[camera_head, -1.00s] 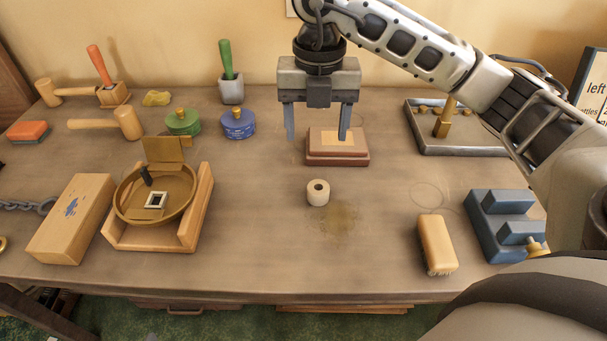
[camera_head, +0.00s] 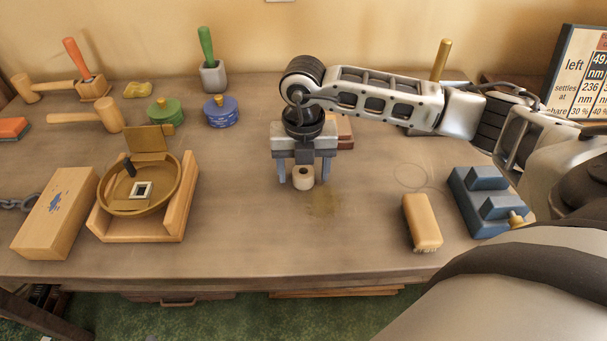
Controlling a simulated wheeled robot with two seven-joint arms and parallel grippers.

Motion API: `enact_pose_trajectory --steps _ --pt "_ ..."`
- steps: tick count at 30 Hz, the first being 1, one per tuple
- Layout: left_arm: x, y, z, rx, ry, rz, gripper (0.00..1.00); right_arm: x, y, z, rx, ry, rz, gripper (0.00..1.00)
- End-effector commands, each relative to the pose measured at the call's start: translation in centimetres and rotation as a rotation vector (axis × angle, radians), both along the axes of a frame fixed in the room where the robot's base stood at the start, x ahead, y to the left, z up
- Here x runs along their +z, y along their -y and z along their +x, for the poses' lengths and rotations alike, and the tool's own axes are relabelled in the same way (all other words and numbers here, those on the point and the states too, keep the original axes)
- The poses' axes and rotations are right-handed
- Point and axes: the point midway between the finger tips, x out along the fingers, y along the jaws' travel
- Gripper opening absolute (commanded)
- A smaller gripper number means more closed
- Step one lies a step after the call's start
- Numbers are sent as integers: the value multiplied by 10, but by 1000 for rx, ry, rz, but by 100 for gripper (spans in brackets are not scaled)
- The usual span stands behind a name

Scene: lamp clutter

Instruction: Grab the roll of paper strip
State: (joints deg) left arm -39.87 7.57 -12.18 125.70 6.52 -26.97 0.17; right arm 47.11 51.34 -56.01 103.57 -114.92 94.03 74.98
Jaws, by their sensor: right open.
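The roll of paper strip (camera_head: 303,178) is a small cream roll with a dark hole in its top. It stands upright on the wooden table in the middle of the head view. My right gripper (camera_head: 304,176) points down over it with its fingers open, one to the left and one to the right of the roll. A gap shows between each finger and the roll. The gripper body hides what lies just behind the roll. My left gripper is not in view.
A wooden brush (camera_head: 421,222) and a blue block fixture (camera_head: 488,200) lie to the right. A round pan in a wooden cradle (camera_head: 178,228) and a wooden box (camera_head: 54,212) are left. A blue tin (camera_head: 220,113) and green tin (camera_head: 165,112) stand behind. Table in front is clear.

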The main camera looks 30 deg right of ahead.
Motion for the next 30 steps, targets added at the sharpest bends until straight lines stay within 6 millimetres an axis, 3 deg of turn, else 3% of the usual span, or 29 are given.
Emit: enact_pose_trajectory --steps 8,13,14,24,30 --pt "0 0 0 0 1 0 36 -5 0 0 0 1 0 64" --pt "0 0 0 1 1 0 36 -4 0 0 0 1 0 20" --pt "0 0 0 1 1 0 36 -4 0 0 0 1 0 16" --pt "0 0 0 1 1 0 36 -2 0 0 0 1 0 16" --pt "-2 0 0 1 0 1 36 15 0 1 -1 4 0 16"
